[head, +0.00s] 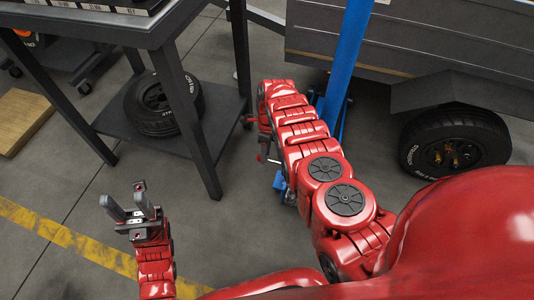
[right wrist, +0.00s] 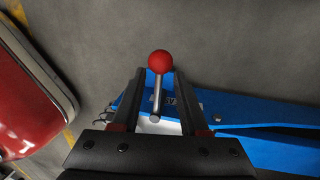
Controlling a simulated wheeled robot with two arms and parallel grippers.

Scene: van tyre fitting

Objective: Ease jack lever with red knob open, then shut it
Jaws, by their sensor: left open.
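The jack lever (right wrist: 157,96) is a short metal rod with a red knob (right wrist: 160,62), seen in the right wrist view above the blue jack (right wrist: 250,109). My right gripper (right wrist: 159,73) is open. Its two dark fingers stand on either side of the lever, with a visible gap on each side. In the head view the jack (head: 280,181) shows only in part beside my right arm, which hides the lever. My left gripper (head: 124,194) is open and empty over the floor at the lower left, well away from the jack.
A dark workbench (head: 146,29) with a tyre (head: 163,104) on its lower shelf stands at the left. A blue post (head: 347,50) rises behind my right arm. A grey vehicle body (head: 420,45) with a wheel (head: 454,145) is at the right. Floor around my left gripper is clear.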

